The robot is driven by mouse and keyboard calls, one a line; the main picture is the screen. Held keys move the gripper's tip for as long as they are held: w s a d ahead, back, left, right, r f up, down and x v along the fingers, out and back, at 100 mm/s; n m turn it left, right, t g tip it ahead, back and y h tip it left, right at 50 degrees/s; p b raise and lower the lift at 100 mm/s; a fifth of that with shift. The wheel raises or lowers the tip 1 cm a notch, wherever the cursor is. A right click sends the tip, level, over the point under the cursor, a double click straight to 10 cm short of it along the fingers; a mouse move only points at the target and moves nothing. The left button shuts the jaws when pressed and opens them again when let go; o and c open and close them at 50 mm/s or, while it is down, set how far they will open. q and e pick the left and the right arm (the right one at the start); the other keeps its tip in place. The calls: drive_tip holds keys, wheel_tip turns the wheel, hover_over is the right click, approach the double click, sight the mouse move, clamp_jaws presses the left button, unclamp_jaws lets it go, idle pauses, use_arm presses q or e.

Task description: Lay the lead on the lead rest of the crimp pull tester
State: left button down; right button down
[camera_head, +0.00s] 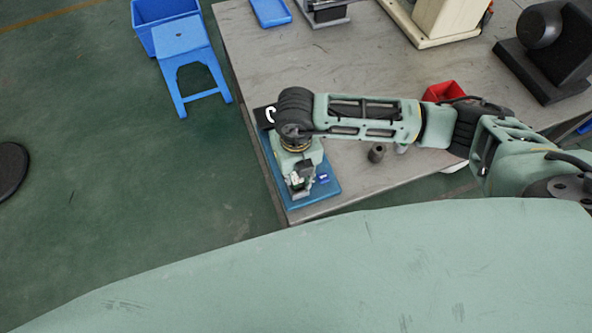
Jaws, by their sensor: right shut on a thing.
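My right gripper (299,187) points down over a blue flat tray or base (327,196) at the near left corner of the table. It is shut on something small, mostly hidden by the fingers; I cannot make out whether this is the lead. A black part with a white curved piece (270,115) shows at the far left end of the blue base, partly behind my right wrist. I cannot clearly identify the crimp pull tester or its lead rest. My left gripper is not in view.
The grey table (290,60) has bare room behind my right arm. A red bin (443,91) and a dark grey cylinder (376,153) stand near the arm. A cream machine (432,20) and a black stand (545,60) are at the back. A blue stool (183,42) is on the floor.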

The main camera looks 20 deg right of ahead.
drive_tip(key=c, duration=1.5)
unclamp_jaws()
drive_tip(key=shift+f, duration=0.1)
drive_tip(key=shift+r, duration=0.25)
drive_tip(key=shift+w+r, duration=0.1)
drive_tip(key=shift+r, duration=0.3)
drive_tip(key=shift+r+b, duration=1.4)
drive_tip(key=shift+r, duration=4.1)
